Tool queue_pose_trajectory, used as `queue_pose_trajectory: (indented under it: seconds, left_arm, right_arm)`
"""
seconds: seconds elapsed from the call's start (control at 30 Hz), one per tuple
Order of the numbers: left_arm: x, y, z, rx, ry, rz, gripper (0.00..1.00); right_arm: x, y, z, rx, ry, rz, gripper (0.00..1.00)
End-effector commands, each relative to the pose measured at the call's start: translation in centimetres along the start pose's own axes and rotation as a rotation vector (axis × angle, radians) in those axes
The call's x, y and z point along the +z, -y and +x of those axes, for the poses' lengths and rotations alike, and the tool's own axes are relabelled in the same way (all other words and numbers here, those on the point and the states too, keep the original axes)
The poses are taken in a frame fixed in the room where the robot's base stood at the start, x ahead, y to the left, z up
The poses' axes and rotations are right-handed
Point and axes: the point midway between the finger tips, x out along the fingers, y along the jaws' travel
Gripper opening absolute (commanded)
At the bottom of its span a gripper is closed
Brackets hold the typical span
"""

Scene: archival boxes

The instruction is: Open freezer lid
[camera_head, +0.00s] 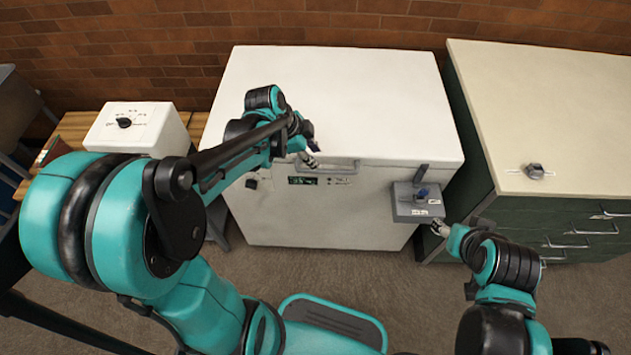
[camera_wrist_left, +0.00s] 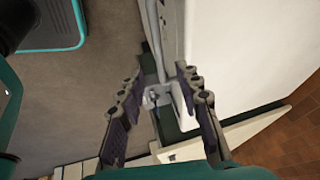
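The white chest freezer (camera_head: 310,210) stands against the wall, and its lid (camera_head: 370,95) lies flat and shut. A grey bar handle (camera_head: 335,167) is at the lid's front edge, and it also shows in the left wrist view (camera_wrist_left: 153,45). My left gripper (camera_head: 311,158) is at the handle. In the left wrist view its fingers (camera_wrist_left: 160,80) are spread apart, with the handle's end bracket between them; I see no clear grip. My right gripper (camera_head: 438,229) is low beside the grey box (camera_head: 405,208) on the freezer's front right; its finger state is unclear.
A white dial box (camera_head: 138,130) sits on a wooden table at the left. Carpet lies in front.

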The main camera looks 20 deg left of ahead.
Motion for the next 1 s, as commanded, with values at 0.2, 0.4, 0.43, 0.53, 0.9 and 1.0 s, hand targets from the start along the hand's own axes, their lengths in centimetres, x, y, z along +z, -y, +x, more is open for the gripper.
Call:
queue_pose_trajectory:
  seconds: [0.2, 0.4, 0.43, 0.53, 0.9, 1.0]
  left_arm:
    - [0.3, 0.6, 1.9, 0.024, -0.022, 0.093, 0.34]
    - [0.3, 0.5, 5.2, 0.023, -0.021, 0.093, 0.34]
    - [0.3, 0.5, 5.7, 0.023, -0.021, 0.094, 0.34]
    - [0.3, 0.5, 7.2, 0.023, -0.021, 0.092, 0.34]
    - [0.1, 0.5, 8.9, 0.022, -0.020, 0.090, 0.34]
    - [0.1, 0.5, 8.9, 0.022, -0.020, 0.090, 0.34]
  right_arm:
    - [0.2, 0.0, 0.4, 0.000, 0.000, 0.000, 0.55]
    - [1.2, 0.0, 1.7, 0.000, 0.000, 0.000, 0.55]
    - [1.3, 0.0, 1.9, 0.000, 0.000, 0.000, 0.55]
    - [1.7, 0.0, 2.4, 0.000, 0.000, 0.000, 0.55]
    - [2.1, 0.0, 2.9, 0.000, 0.000, 0.000, 0.55]
    - [2.0, 0.0, 2.9, 0.000, 0.000, 0.000, 0.55]
